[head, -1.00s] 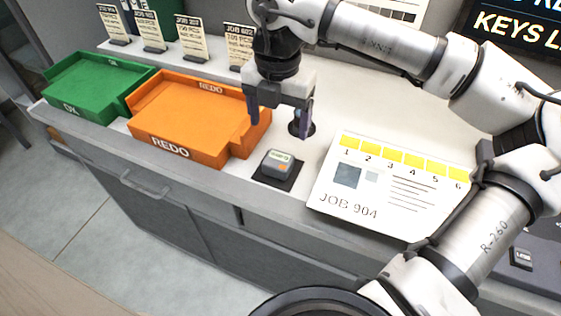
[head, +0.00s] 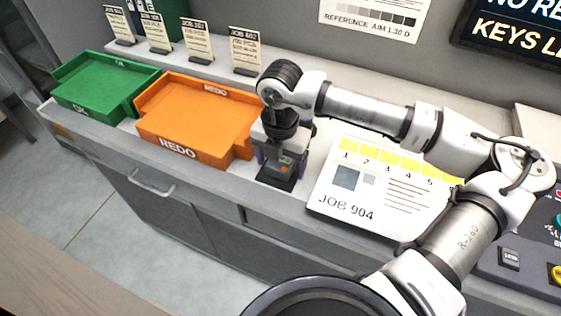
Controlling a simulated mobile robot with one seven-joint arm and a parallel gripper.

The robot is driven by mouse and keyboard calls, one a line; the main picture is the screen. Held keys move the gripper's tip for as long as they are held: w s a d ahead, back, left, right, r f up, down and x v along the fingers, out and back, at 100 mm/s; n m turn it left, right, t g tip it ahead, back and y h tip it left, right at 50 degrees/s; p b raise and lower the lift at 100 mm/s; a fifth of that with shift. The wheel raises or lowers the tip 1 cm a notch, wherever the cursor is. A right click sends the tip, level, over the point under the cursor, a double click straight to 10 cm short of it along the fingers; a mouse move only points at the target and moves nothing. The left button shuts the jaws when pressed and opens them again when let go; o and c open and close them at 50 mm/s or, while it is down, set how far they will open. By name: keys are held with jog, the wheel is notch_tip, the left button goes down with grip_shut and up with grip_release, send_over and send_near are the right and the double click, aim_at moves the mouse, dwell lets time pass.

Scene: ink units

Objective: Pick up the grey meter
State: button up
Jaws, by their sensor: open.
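The grey meter (head: 286,164) with an orange button sits on a small dark pad (head: 278,181) near the counter's front edge, right of the orange tray. My gripper (head: 278,163) is lowered over it from above, with its fingers on either side of the meter. The fingers are open. The meter's top is largely hidden by the gripper body, and I cannot tell whether a finger touches it.
An orange REDO tray (head: 179,142) stands close to the left, with a green OK tray (head: 80,107) beyond it. A white JOB 904 sheet (head: 340,208) lies just to the right. Several job cards (head: 244,50) stand on a ledge behind. A control panel (head: 530,273) is at far right.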

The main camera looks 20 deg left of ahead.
jog(key=c, duration=1.1)
jog(key=shift+r, duration=0.15)
